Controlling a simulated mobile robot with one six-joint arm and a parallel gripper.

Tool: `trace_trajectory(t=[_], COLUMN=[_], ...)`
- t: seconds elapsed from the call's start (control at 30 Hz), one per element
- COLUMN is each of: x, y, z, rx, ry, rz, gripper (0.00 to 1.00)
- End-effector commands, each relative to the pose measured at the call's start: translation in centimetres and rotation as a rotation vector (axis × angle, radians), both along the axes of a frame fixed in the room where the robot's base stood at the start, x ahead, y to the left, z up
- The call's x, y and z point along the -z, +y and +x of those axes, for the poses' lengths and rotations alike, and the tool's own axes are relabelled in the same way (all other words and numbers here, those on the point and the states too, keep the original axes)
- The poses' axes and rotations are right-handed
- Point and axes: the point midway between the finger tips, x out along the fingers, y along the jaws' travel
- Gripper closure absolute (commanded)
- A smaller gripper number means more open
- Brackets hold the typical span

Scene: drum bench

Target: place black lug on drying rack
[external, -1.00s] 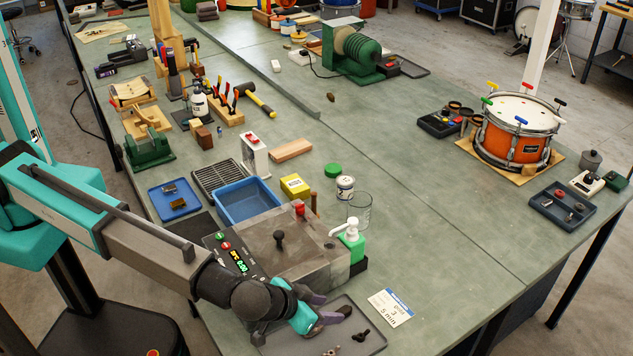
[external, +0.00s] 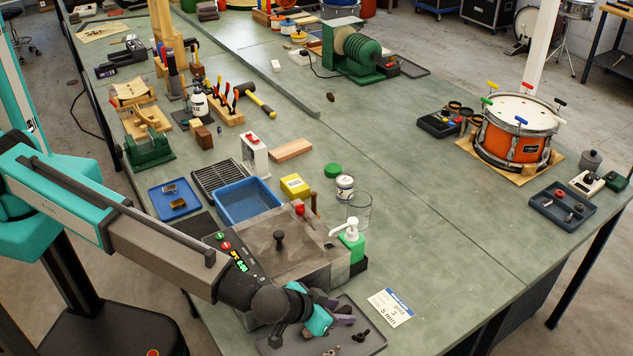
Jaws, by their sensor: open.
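A small black lug (external: 361,336) lies on the grey tray (external: 377,345) at the bench's front edge. My gripper (external: 342,311) is over this tray, open and apparently empty, with its fingers just up and left of the black lug. Part of the tray is hidden under my wrist. The drying rack seems to be the dark slatted grid (external: 217,177) left of the blue tub, and its visible surface is bare.
A grey metal box (external: 290,250) with a knob stands behind my gripper. A green pump bottle (external: 352,243) stands at its right. A blue tub (external: 247,205) lies beside the rack. Smaller metal pieces (external: 331,351) share the tray. A label card (external: 391,307) lies at the right.

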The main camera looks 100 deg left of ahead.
Motion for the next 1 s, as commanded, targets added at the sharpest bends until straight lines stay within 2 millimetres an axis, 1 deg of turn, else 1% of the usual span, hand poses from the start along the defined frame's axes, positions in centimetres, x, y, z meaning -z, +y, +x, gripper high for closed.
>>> trace_trajectory(t=[0.3,0.33,0.57,1.0], x=[-0.03,-0.03,-0.04,-0.40], y=[-0.01,-0.01,-0.01,-0.01], z=[-0.01,-0.01,0.00,0.01], rx=[0.000,0.000,0.000,0.000], ry=[0.000,0.000,0.000,0.000], rz=[0.000,0.000,0.000,0.000], gripper=[0.59,0.61,1.00,1.00])
